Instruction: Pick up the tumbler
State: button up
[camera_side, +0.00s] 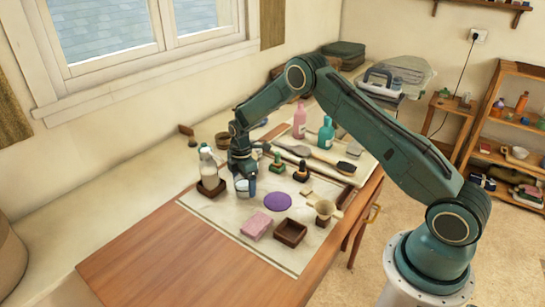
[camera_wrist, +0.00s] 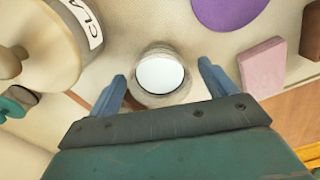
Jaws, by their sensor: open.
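The tumbler (camera_wrist: 161,76) is a pale, round cup with a white inside or top, upright on the mat in the wrist view. In the side view the tumbler (camera_side: 241,188) shows as a small whitish cup, partly hidden by a finger. My gripper (camera_wrist: 163,72) points down at it, open, with one blue-grey finger on either side of the tumbler and a visible gap at each. In the side view my gripper (camera_side: 246,176) is low, right at the tumbler. Whether the fingers touch it there I cannot tell.
A pale bottle (camera_side: 207,163) in a brown tray stands close to the left. A purple disc (camera_side: 278,201), a pink block (camera_side: 257,225) and a brown box (camera_side: 290,233) lie nearby. Dark-based stamps (camera_side: 278,164) stand behind. The wooden table front (camera_side: 190,255) is clear.

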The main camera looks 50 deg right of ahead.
jog(key=c, duration=1.2)
jog(key=shift+o, duration=0.2)
jog(key=shift+r, duration=0.25)
notch_tip(320, 180, up, 20)
jog(key=shift+f, duration=0.15)
